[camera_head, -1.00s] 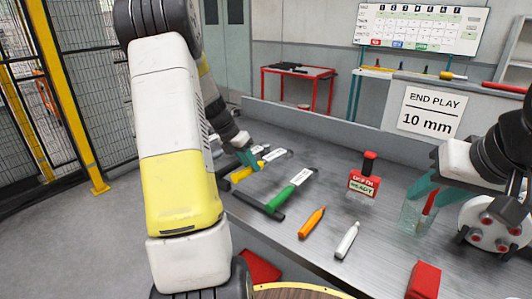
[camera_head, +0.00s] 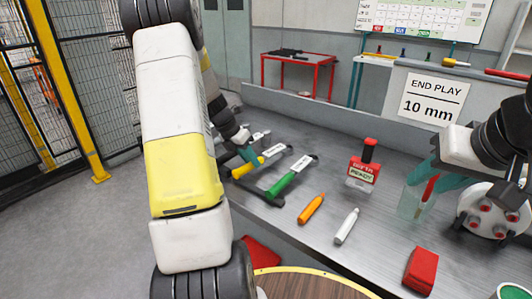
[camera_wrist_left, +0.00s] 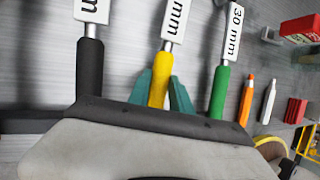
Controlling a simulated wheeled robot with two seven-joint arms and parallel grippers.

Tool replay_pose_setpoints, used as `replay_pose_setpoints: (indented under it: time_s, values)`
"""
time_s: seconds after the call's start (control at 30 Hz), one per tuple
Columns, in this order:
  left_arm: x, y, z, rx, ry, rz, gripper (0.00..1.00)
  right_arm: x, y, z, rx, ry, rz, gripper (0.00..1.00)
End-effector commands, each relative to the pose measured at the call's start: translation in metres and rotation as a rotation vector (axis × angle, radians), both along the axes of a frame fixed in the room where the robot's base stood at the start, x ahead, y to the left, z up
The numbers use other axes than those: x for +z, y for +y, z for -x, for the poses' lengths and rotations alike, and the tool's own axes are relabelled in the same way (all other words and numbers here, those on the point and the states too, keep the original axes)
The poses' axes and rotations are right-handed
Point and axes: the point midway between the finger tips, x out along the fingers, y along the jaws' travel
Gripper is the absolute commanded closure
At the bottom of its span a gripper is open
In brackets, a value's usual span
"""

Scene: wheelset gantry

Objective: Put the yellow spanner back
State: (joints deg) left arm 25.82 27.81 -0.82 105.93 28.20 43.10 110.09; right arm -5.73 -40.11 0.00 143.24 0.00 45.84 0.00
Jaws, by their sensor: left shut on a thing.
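The yellow spanner (camera_head: 247,169) has a yellow grip and a white label, and lies low over or on the grey bench between a black-handled and a green-handled spanner. My left gripper (camera_head: 249,154) is shut on it. The left wrist view shows teal fingers (camera_wrist_left: 163,92) on both sides of the yellow grip (camera_wrist_left: 159,78). The spanner's lower end is hidden by my gripper body there. My right gripper (camera_head: 430,177) is at the right of the bench, its teal fingers apart around a clear container (camera_head: 411,202) with a red item inside.
The green spanner (camera_head: 287,180) lies just right of the yellow one; the black one (camera_wrist_left: 90,66) is at its left. An orange marker (camera_head: 311,208), a white marker (camera_head: 346,226), a red block (camera_head: 421,270) and a red-topped gauge (camera_head: 364,170) stand or lie on the bench.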

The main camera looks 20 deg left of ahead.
Motion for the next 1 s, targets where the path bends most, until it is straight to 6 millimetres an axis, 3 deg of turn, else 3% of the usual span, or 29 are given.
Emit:
replay_pose_setpoints:
  time_s: [0.33, 0.37, 0.47, 0.5, 0.8, 1.0]
  values:
    - [-0.007, 0.000, 0.000, -0.001, 0.000, 0.001, 1.00, 0.000, 0.000, 0.000, 0.000, 0.000, 0.000, 0.64]
    - [-0.007, 0.000, 0.000, -0.001, 0.000, 0.000, 0.71, 0.000, 0.000, 0.000, 0.000, 0.000, 0.000, 0.64]
    - [-0.006, 0.000, 0.000, -0.001, 0.000, 0.000, 0.51, 0.000, 0.000, 0.000, 0.000, 0.000, 0.000, 0.64]
    - [-0.006, 0.000, 0.000, -0.001, 0.000, 0.000, 0.49, 0.000, 0.000, 0.000, 0.000, 0.000, 0.000, 0.64]
    - [-0.005, 0.001, 0.000, 0.000, 0.000, 0.000, 0.49, 0.000, 0.000, 0.000, 0.000, 0.000, 0.000, 0.64]
    - [0.018, 0.011, 0.006, 0.001, -0.003, -0.002, 0.49, 0.000, 0.000, 0.000, 0.000, 0.000, 0.000, 0.64]
